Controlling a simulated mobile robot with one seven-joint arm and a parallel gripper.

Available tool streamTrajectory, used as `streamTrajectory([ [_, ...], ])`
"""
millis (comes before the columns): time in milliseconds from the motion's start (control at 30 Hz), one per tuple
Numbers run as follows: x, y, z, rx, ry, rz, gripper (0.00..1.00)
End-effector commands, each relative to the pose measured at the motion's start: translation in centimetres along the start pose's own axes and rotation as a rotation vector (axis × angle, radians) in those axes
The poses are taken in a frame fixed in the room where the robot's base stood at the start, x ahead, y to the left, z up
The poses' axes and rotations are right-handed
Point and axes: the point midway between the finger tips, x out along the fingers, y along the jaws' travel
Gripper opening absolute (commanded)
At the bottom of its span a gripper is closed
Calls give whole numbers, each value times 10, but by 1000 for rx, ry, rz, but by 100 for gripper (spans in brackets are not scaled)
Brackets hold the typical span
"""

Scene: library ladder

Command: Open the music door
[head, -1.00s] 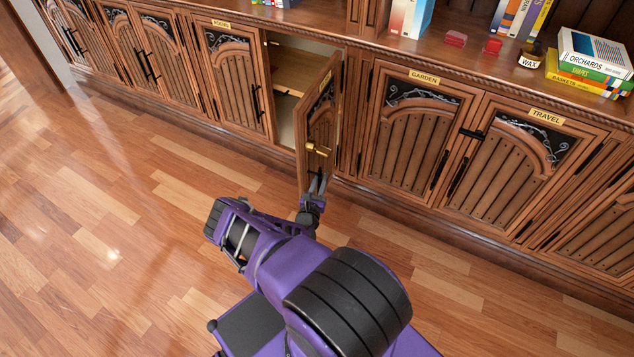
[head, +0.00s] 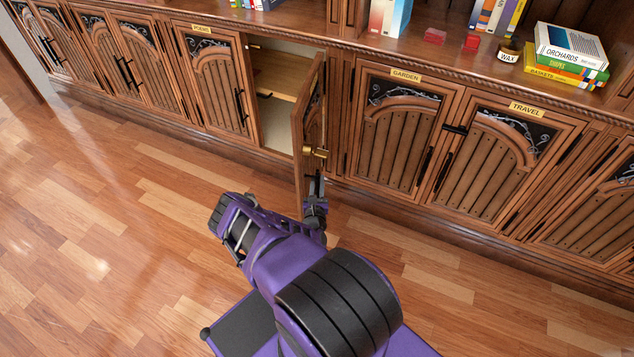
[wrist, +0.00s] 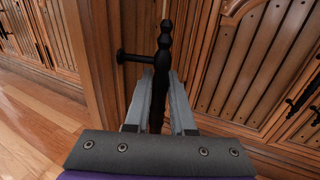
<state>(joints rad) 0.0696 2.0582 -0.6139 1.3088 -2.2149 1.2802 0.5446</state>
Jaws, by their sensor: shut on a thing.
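A carved wooden cupboard door (head: 311,125) stands swung out from the case, seen almost edge-on in the head view. Its label cannot be read from here, so I cannot confirm it is the music door. A brass fitting (head: 316,152) sticks out from its face. My gripper (wrist: 160,92) is shut around the door's black bar handle (wrist: 163,45), which stands between its two grey fingers in the wrist view. In the head view my gripper (head: 316,205) is low beside the door, partly hidden by my arm. The cupboard's pale inside and a shelf (head: 278,84) show.
The poems door (head: 217,85) at left and the garden (head: 402,125) and travel (head: 490,155) doors at right are shut. Books (head: 570,52), red boxes and a wax tin (head: 508,52) sit on the ledge above. The wooden floor (head: 120,220) is clear.

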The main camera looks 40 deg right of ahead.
Motion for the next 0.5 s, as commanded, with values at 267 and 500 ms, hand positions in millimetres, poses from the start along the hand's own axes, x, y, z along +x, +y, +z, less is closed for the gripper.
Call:
streamTrajectory([
  [267, -3, -1, -2, -1, 3, -3, 42],
  [500, -2, -1, -2, -1, 3, -2, 52],
])
